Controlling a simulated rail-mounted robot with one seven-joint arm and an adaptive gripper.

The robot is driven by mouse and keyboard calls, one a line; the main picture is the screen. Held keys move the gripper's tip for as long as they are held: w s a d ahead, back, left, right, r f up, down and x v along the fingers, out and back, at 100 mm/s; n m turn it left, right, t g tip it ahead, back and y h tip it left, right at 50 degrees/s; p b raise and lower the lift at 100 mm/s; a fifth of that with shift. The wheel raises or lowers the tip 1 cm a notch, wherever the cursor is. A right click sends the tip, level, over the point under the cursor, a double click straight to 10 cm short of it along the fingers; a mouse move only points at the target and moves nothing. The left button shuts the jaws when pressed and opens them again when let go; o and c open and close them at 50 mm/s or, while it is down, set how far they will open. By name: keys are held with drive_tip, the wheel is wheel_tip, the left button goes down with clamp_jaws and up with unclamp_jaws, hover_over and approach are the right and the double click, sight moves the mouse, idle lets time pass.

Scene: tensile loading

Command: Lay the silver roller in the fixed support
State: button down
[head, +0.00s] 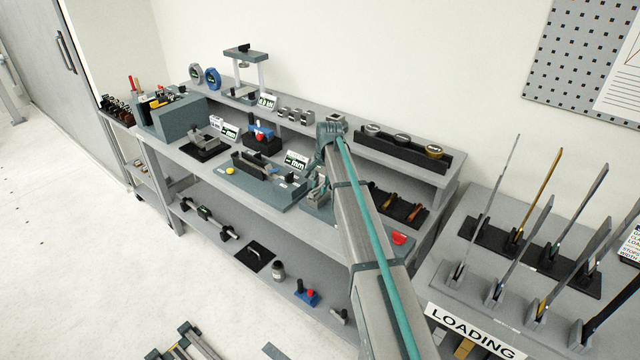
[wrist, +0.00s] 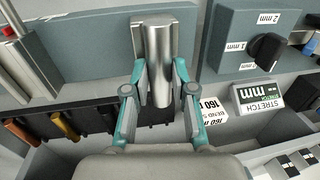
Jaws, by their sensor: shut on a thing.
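The silver roller (wrist: 158,50) is upright in the wrist picture, held between the teal fingers of my gripper (wrist: 158,75). In the head view my gripper (head: 318,190) is small, over the right part of the middle bench, and the roller cannot be made out there. A blue-grey fixture (head: 275,190) lies just left of it. I cannot tell which part is the fixed support, or whether the roller touches anything.
A black rack with orange-handled tools (wrist: 42,130) lies left in the wrist view. A black knob (wrist: 266,48) and a stretch sign (wrist: 258,95) are on the right. In the head view, a shelf with a black rack (head: 390,150) stands behind, and a red button (head: 399,238) lies right.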

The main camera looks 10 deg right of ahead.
drive_tip(key=c, duration=0.9)
unclamp_jaws()
drive_tip(key=r, duration=0.4)
drive_tip(key=s+d+r, duration=0.1)
drive_tip(key=r, duration=0.7)
drive_tip(key=shift+s+d, duration=0.15)
drive_tip(key=shift+s, duration=0.05)
